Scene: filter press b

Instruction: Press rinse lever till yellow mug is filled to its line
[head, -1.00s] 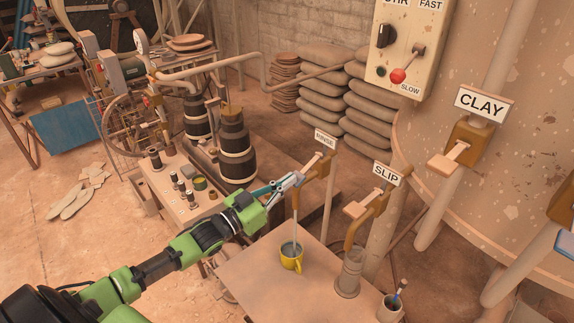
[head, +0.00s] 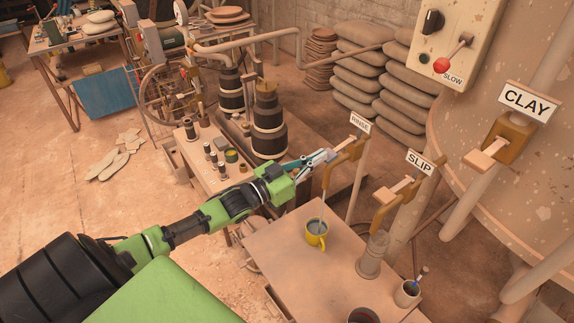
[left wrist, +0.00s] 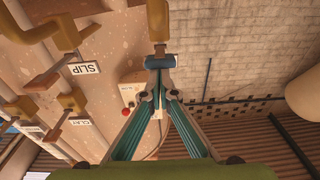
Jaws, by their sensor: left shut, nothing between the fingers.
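The yellow mug (head: 316,240) stands upright on the low table below the rinse spout (head: 326,178). A thin pale stream shows between the spout and the mug, and greyish liquid shows inside. The fill line cannot be made out, so I cannot tell the level against it. My left gripper (head: 328,156) is shut and empty, its tips at the rinse lever (head: 345,145) under the RINSE sign (head: 360,123). In the left wrist view the closed fingertips (left wrist: 160,62) meet just below a tan lever end (left wrist: 158,30); contact is hard to tell. My right gripper is out of view.
The SLIP tap (head: 385,205) stands right of the rinse tap, over a grey cylindrical vessel (head: 372,255). A cup with a brush (head: 407,292) is near the table's right edge. The CLAY tap (head: 500,145) is farther right. The table (head: 275,255) left of the mug is clear.

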